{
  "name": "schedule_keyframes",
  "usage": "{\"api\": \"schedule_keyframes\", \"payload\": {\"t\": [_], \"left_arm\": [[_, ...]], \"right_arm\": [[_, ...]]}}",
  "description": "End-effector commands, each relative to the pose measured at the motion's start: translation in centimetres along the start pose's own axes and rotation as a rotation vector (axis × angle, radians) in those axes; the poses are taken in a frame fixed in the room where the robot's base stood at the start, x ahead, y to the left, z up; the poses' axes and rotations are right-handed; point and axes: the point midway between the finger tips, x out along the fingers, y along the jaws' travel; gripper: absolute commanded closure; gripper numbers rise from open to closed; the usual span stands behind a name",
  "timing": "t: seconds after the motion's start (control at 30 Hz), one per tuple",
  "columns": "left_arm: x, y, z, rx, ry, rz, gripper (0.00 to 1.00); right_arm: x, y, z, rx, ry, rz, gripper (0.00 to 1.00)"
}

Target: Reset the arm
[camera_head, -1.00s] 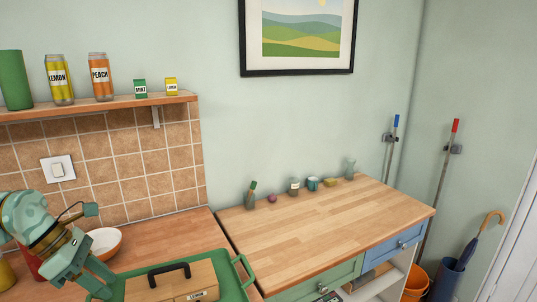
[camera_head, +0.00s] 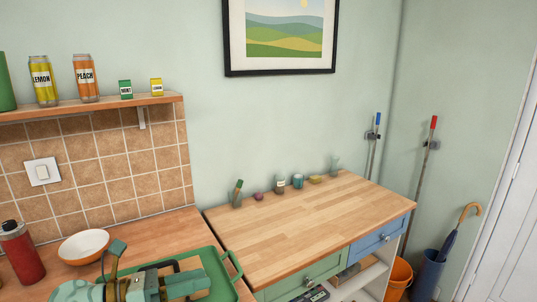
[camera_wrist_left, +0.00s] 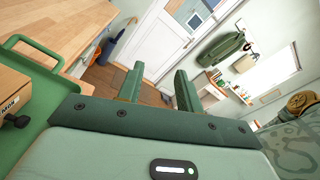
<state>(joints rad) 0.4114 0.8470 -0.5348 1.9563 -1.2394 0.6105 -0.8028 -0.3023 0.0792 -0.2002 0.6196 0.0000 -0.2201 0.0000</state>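My left gripper (camera_head: 198,284) is teal and shows at the bottom of the head view, pointing right in front of the green tray (camera_head: 228,264). In the left wrist view its two fingers (camera_wrist_left: 158,80) stand apart with nothing between them, so it is open and empty. Part of the dark-handled wooden box on the tray is hidden behind my left arm; its edge (camera_wrist_left: 12,100) shows at the left of the wrist view. My right gripper is in neither view.
A red bottle (camera_head: 22,252) and an orange-and-white bowl (camera_head: 84,246) stand left of the tray. The wooden worktop (camera_head: 310,222) is mostly clear, with small jars along its back. A shelf (camera_head: 90,107) with cans hangs above. A white door (camera_wrist_left: 145,45) shows in the wrist view.

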Motion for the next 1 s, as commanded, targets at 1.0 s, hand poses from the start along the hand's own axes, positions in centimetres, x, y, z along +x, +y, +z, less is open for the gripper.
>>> {"api": "schedule_keyframes", "payload": {"t": [1.0], "left_arm": [[-20.5,1.2,-28.5,-1.851,-1.421,1.421,0.64]], "right_arm": [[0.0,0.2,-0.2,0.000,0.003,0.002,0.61]]}}
